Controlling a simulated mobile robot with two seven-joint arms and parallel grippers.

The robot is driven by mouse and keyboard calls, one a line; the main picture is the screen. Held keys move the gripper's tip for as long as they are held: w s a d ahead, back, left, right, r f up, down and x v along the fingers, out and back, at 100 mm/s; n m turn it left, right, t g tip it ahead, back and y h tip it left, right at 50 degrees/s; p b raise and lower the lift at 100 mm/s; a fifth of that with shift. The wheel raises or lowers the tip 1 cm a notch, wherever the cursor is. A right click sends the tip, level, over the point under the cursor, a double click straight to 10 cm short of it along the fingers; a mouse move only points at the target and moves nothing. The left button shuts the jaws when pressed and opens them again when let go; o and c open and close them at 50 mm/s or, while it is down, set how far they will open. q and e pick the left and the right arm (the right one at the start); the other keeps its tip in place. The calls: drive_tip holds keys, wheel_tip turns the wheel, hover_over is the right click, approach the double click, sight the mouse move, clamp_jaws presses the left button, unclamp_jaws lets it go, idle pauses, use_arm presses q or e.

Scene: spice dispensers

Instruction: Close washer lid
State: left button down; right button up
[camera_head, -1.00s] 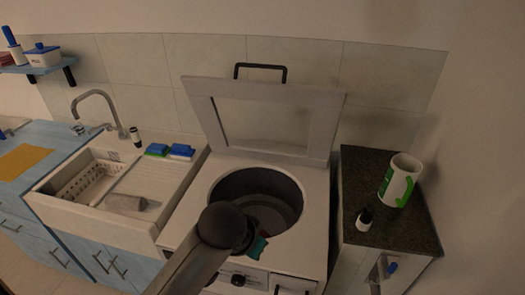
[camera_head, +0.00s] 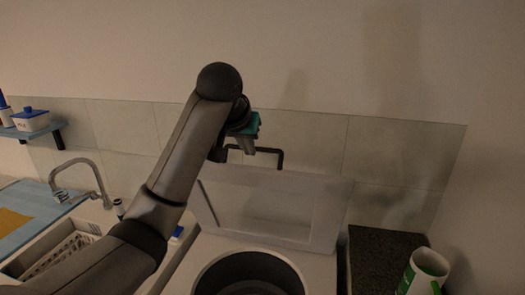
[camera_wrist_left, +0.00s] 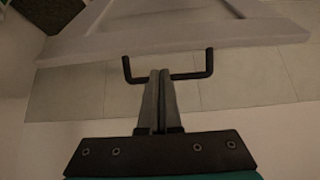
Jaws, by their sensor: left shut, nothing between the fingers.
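The washer lid (camera_head: 275,210) stands upright, open, behind the round drum opening (camera_head: 250,272). Its dark handle (camera_head: 270,152) sticks up from the top edge. My left gripper (camera_head: 246,148) is shut and empty at the left part of the handle. In the left wrist view, the closed fingers (camera_wrist_left: 160,80) overlap the handle (camera_wrist_left: 194,76) between its two ends, and the lid (camera_wrist_left: 165,35) shows beyond. I cannot tell whether the fingers touch the handle. My left arm hides part of the sink area. My right gripper is not in view.
A tiled wall (camera_head: 310,140) stands close behind the lid. A sink with a faucet (camera_head: 85,180) is on the left. The space above the drum opening is free.

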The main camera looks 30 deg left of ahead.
sight(255, 167)
use_arm(q)
drive_tip(key=x, duration=0.2)
drive_tip(key=p+x, duration=0.1)
drive_tip(key=x, duration=0.4)
drive_tip(key=shift+w+a, duration=0.25)
drive_tip(key=shift+w, duration=0.2)
drive_tip(key=shift+w+a+f+p, duration=0.1)
drive_tip(key=shift+w+f+p, duration=0.2)
drive_tip(key=shift+w+f, duration=0.15)
drive_tip(key=shift+f, duration=0.1)
